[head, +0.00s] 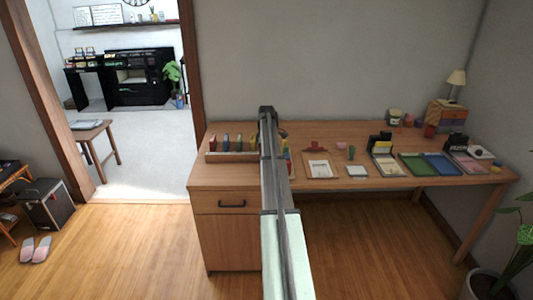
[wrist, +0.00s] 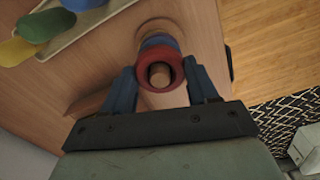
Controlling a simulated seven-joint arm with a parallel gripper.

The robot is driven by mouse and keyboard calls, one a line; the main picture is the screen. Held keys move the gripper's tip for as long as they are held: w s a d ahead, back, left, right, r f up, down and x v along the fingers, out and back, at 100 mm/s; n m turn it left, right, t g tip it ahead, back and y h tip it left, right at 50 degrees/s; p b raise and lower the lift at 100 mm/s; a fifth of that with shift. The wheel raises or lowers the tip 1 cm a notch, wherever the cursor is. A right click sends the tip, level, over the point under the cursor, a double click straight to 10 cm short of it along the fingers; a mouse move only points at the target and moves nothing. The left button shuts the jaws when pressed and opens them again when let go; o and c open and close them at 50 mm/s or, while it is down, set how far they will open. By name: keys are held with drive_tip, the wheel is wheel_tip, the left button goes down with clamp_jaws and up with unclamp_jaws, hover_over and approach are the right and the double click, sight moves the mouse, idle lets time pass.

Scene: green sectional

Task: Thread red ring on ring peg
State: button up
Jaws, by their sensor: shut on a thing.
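In the wrist view the red ring (wrist: 143,72) is held between the two blue fingers of my gripper (wrist: 162,70). The wooden end of the ring peg (wrist: 160,75) shows inside the ring's hole, so the ring appears lined up with the peg or around its tip. I cannot tell how deep the peg reaches into it. A blue ring (wrist: 158,42) shows just beyond the red one, around the same peg. In the head view my arm hides the ring and peg.
In the wrist view a tray (wrist: 75,35) with yellow, green and blue pieces lies at the upper left. In the head view the wooden desk (head: 230,176) holds a rack of coloured pieces (head: 230,156), a clipboard (head: 319,169) and several trays to the right.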

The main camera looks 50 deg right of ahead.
drive_tip(key=o, duration=1.1)
wheel_tip(320, 180, up, 14)
idle(0.4)
drive_tip(key=shift+f, duration=0.15)
idle(0.3)
